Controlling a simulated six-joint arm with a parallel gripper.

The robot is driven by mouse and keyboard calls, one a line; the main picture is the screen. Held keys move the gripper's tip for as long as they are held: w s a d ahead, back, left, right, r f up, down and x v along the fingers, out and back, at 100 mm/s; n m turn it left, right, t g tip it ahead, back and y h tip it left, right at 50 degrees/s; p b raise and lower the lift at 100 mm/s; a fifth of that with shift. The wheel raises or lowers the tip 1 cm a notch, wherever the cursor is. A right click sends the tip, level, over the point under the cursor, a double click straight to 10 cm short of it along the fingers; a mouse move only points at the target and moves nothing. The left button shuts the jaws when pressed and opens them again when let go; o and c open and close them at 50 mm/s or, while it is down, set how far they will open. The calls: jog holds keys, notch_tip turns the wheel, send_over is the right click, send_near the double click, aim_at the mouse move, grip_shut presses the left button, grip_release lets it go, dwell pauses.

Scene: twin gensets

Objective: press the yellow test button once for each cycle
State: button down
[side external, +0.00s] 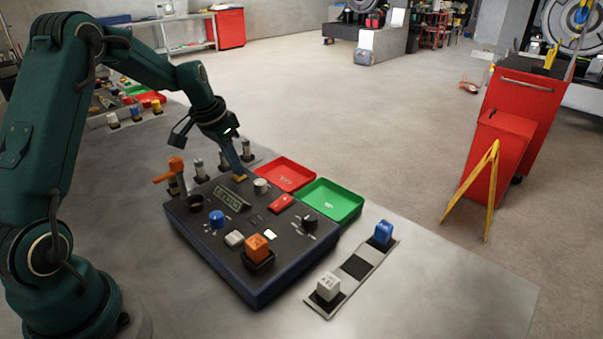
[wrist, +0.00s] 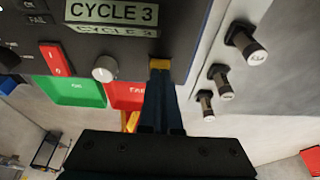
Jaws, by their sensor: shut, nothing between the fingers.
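The yellow test button (side external: 240,178) sits near the back edge of the dark control panel (side external: 188,222). My gripper (side external: 237,170) is shut and empty, pointing down with its fingertips right at the button. In the wrist view the shut fingertips (wrist: 160,76) reach the yellow button (wrist: 159,63) and cover part of it. I cannot tell whether the button is pressed in. The display (wrist: 107,12) beside it reads CYCLE 3; it also shows in the side view (side external: 228,199).
A white knob (side external: 261,186) and red rocker switch (side external: 281,203) are close to the button. Several dark cylinders (wrist: 246,43) stand behind the panel. A red tray (side external: 287,174) and a green tray (side external: 333,201) lie beyond it. An orange-handled part (side external: 175,168) rises at the panel's left.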

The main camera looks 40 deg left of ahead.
aim_at(227, 184)
jog(key=w+v, duration=0.1)
jog(key=v, duration=1.2)
jog(key=shift+r, duration=0.2)
jog(key=s+d+r+m+t, duration=0.1)
jog(key=s+d+r, duration=0.2)
jog(key=d, duration=0.3)
jog(key=s+d+r+m+t, duration=0.1)
jog(key=s+d+r+m, duration=0.1)
jog(key=d, duration=0.4)
jog(key=s+d+f+n, duration=0.1)
jog(key=s+d+f, duration=0.1)
jog(key=s, duration=0.4)
jog(key=s+d+f+n, duration=0.2)
jog(key=s+d+f, duration=0.1)
jog(key=s+f, duration=0.2)
jog(key=shift+s+d+f, duration=0.3)
jog(key=shift+s, duration=0.15)
